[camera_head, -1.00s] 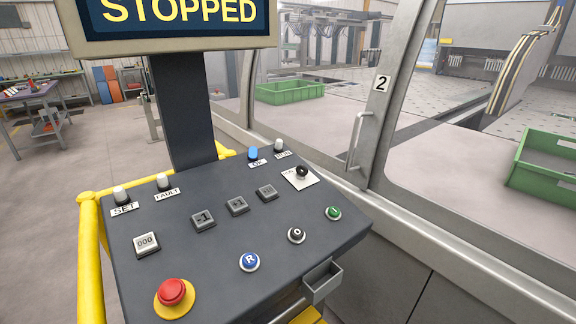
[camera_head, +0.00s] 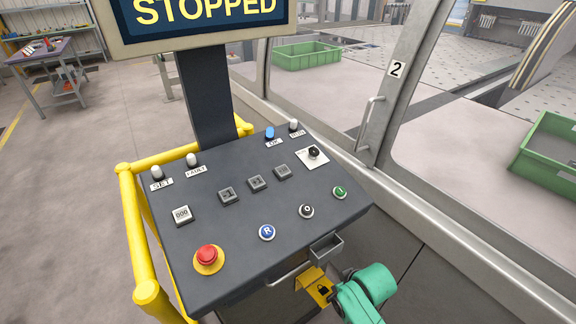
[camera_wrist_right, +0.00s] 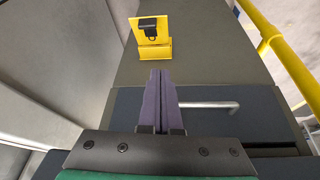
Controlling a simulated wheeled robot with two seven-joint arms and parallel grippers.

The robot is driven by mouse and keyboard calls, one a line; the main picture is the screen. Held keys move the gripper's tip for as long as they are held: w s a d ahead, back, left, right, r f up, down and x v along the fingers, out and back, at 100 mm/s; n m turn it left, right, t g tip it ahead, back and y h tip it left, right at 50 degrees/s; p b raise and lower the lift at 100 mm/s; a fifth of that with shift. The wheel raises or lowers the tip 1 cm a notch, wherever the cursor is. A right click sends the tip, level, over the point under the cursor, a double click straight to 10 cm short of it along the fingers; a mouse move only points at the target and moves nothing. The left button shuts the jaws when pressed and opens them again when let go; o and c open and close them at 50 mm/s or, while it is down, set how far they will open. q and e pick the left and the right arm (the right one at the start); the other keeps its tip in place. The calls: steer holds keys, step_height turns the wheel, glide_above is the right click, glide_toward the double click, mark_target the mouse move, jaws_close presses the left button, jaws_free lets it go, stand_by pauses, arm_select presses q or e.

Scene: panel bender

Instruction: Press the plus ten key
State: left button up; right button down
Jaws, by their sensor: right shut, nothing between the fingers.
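The grey console (camera_head: 225,245) carries a row of square grey keys. One key (camera_head: 227,196) looks marked -1 and the key to its right (camera_head: 257,183) looks marked +1. The third key (camera_head: 282,172), at the right end of the row, has a label too small to read for certain; it may be the plus ten key. In the right wrist view my right gripper (camera_wrist_right: 161,73) is shut and empty, its fingers pointing toward the pedestal front, away from the keys. My green right arm shows low in the head view, below the console's front edge. My left gripper is not in view.
A red emergency stop (camera_head: 207,256), a 000 key (camera_head: 182,215) and round buttons, including a blue R (camera_head: 267,232), share the panel. A yellow lock bracket (camera_wrist_right: 150,50) and a small tray (camera_head: 326,246) sit at the front. Yellow rails (camera_head: 135,230) flank the left side.

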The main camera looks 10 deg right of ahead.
step_height(320, 180, up, 14)
steer(key=w+a+t+p, duration=0.1)
steer(key=a+p, duration=0.1)
steer(key=w+a+r+t, duration=0.1)
steer(key=w+r, duration=0.2)
steer(key=w, duration=0.1)
steer(key=w+r+n+t+y, duration=0.1)
steer(key=w+r, duration=0.2)
steer(key=w+a+r+n+t+y, duration=0.1)
steer(key=w+r, duration=0.2)
steer(key=w, duration=0.1)
steer(key=shift+w+a+r, duration=0.2)
steer(key=shift+w+a, duration=0.15)
steer(key=w+r+t+y, duration=0.1)
steer(key=w+r+t, duration=0.1)
steer(key=w+r, duration=0.3)
step_height(320, 180, up, 3)
steer(key=shift+w+r+y, duration=0.15)
steer(key=shift+w+y, duration=0.15)
